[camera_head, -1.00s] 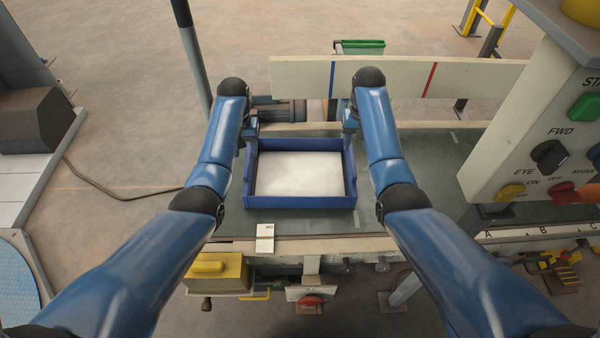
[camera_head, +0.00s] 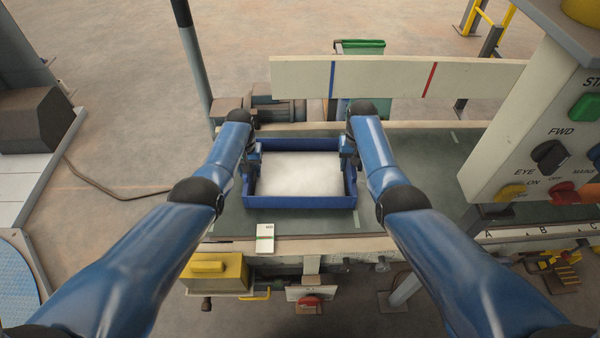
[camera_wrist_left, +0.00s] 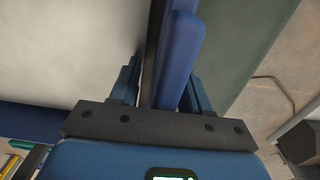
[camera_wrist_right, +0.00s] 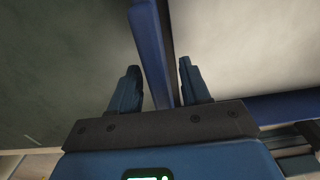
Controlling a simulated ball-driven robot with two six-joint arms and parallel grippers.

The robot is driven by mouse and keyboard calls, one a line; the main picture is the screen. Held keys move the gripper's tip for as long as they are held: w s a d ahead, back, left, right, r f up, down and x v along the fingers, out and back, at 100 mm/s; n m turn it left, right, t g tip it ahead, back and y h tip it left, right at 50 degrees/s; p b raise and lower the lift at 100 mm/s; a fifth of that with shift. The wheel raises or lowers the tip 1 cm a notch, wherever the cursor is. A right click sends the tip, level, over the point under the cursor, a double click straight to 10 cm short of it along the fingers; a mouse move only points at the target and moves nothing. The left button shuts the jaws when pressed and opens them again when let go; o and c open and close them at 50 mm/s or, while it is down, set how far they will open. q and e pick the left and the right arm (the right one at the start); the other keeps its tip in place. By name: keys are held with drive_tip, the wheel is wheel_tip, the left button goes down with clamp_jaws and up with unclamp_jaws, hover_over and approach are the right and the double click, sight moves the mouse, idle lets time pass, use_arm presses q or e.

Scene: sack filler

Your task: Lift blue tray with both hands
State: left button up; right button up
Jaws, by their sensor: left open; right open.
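The blue tray (camera_head: 300,202) sits on the grey-green conveyor bed, filled with a flat white load (camera_head: 300,174). My left gripper (camera_head: 252,160) is at the tray's left wall. In the left wrist view its open fingers (camera_wrist_left: 165,85) stand on either side of the blue wall (camera_wrist_left: 180,60). My right gripper (camera_head: 348,158) is at the tray's right wall. In the right wrist view its open fingers (camera_wrist_right: 158,85) straddle that wall (camera_wrist_right: 150,50), with a visible gap on each side.
A pale rail (camera_head: 390,78) runs behind the bed. A control box with switches (camera_head: 545,130) hangs at the right. The bed right of the tray is clear.

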use_arm(q)
clamp_jaws()
use_arm(e)
clamp_jaws()
